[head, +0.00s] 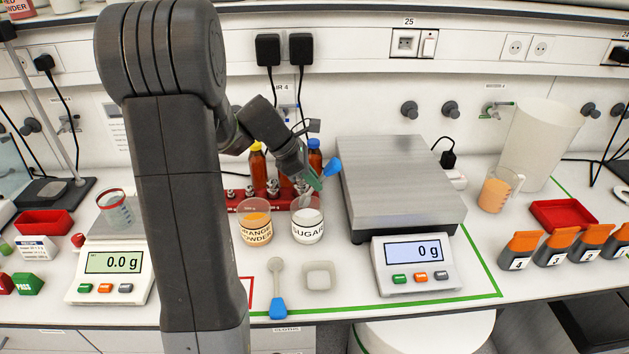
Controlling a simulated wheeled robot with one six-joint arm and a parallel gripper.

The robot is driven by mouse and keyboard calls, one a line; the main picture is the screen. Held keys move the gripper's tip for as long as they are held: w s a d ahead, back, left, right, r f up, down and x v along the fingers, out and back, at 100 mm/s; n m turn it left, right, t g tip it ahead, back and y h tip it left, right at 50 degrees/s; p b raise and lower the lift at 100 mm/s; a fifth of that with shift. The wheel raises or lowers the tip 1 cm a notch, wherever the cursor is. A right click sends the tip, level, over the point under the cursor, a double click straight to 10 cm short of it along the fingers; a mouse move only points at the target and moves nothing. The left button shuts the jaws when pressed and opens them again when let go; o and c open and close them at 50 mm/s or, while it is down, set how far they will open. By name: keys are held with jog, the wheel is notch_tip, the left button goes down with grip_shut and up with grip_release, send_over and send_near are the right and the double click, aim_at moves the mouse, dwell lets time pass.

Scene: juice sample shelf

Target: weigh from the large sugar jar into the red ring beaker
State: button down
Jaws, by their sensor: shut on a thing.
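The jar labelled SUGAR (308,234) stands on the bench in the middle, holding white powder. My gripper (316,180) is just above this jar, shut on a blue-handled spoon (332,167). The blue handle end sticks out to the right of the jaws. The spoon's pale lower part reaches down to the jar mouth; its tip is hidden, so I cannot tell whether it carries sugar. The beaker with a red ring (115,211) stands on the small left scale (112,263), which reads 0.0 g. My arm covers the bench just right of that scale.
The ORANGE POWDER jar (254,231) stands close left of the sugar jar. A second blue-handled spoon (278,290) and a small white dish (318,276) lie in front. A large scale (401,195) reading 0 g stands right. A red rack with bottles (258,166) is behind.

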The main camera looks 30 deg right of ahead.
aim_at(312, 190)
jog(key=shift+w+a+f+h+b, duration=0.15)
jog(key=shift+f+h+b, duration=0.25)
jog(key=shift+f+b, duration=1.4)
jog(key=f+b, duration=0.4)
jog(key=shift+a+f, duration=0.1)
jog(key=shift+a, duration=0.1)
jog(key=shift+r, duration=0.35)
jog(key=y+p, duration=0.1)
jog(key=p, duration=0.1)
jog(key=shift+d+y+p, duration=0.3)
jog(key=shift+d+y, duration=0.05)
jog(key=shift+y, duration=0.05)
jog(key=s+d+r+t+y+p, duration=0.2)
jog(key=d+r+t+y+p, duration=0.2)
jog(key=r+y+p, duration=0.4)
jog(key=shift+s+d+t+y+p, duration=0.3)
jog(key=shift+s+t+y+p, duration=0.15)
jog(key=shift+t, duration=0.25)
